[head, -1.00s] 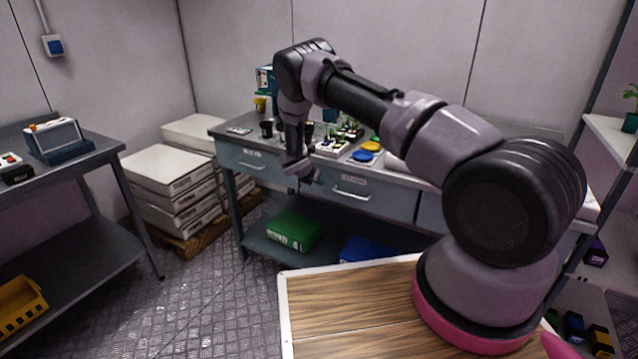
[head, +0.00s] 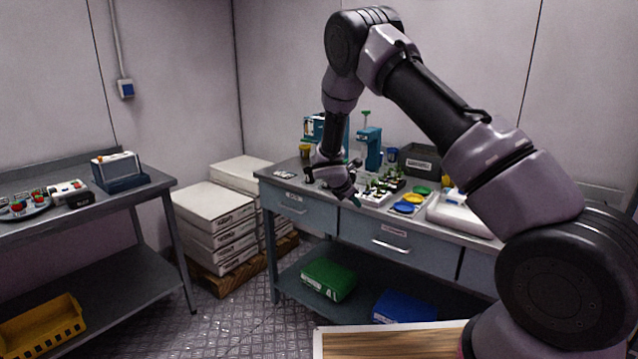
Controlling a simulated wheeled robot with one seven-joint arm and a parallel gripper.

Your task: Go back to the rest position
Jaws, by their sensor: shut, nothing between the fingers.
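My gripper (head: 350,194) hangs at the end of my raised, bent arm, in front of and above the left front part of the workbench (head: 385,244). It points down and to the right. The fingers look shut and I see nothing held in them. The arm hides part of the bench top behind it.
The bench carries a tray of seedlings (head: 378,190), yellow and blue discs (head: 405,207), a teal press (head: 369,149) and a grey bin (head: 419,160). White boxes (head: 212,222) are stacked on a pallet to the left. A side table (head: 75,215) stands further left. Floor between is clear.

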